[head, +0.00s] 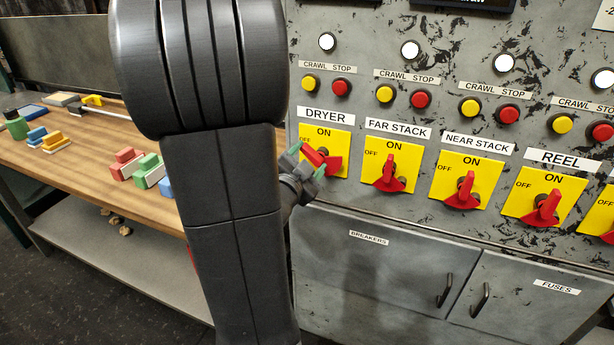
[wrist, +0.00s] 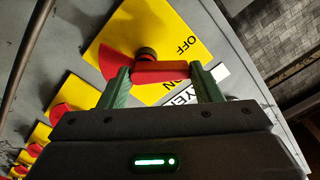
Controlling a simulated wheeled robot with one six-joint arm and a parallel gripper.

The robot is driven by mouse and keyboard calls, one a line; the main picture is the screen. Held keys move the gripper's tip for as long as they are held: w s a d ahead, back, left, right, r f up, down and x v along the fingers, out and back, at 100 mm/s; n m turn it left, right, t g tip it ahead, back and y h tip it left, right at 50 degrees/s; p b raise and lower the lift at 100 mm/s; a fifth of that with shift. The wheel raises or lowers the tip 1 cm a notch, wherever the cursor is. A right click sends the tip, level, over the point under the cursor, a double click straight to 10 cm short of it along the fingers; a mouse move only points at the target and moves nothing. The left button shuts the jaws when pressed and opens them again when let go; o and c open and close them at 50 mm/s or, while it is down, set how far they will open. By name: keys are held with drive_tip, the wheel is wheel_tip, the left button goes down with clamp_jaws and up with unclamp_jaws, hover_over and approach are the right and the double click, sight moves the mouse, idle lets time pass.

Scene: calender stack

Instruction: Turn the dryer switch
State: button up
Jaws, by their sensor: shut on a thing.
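The dryer switch is a red handle (head: 332,164) on a yellow plate (head: 341,141) marked ON at the top and OFF at the left, under the DRYER label (head: 325,116). In the head view the handle slants, its narrow end towards OFF. My gripper (head: 306,163) reaches it from the lower left and is shut on the handle. In the wrist view the red handle (wrist: 160,72) lies between the green fingers of my gripper (wrist: 162,85), its wide end showing at the left. The lower part of the gripper is partly hidden behind my arm in the head view.
The far stack (head: 390,172), near stack (head: 464,190) and reel (head: 545,208) switches stand in a row to the right, handles upward. Crawl and stop buttons sit above. A cabinet door (head: 375,265) is below. A wooden bench (head: 85,160) with coloured blocks is left.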

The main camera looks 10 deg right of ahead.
drive_tip(key=m+b, duration=0.5)
drive_tip(key=b, duration=0.1)
drive_tip(key=shift+s+d+m, duration=0.2)
drive_tip(key=shift+d+m, duration=0.15)
drive_tip(key=shift+m, duration=0.05)
drive_tip(key=shift+s+d+r+m+b, duration=0.1)
drive_tip(key=shift+d+r+m+b, duration=0.05)
drive_tip(key=shift+m+b, duration=0.85)
drive_tip(key=shift+s+d+r+m+b, duration=0.15)
drive_tip(key=shift+m+b, duration=0.6)
drive_tip(key=shift+m, duration=0.45)
drive_tip(key=o, duration=1)
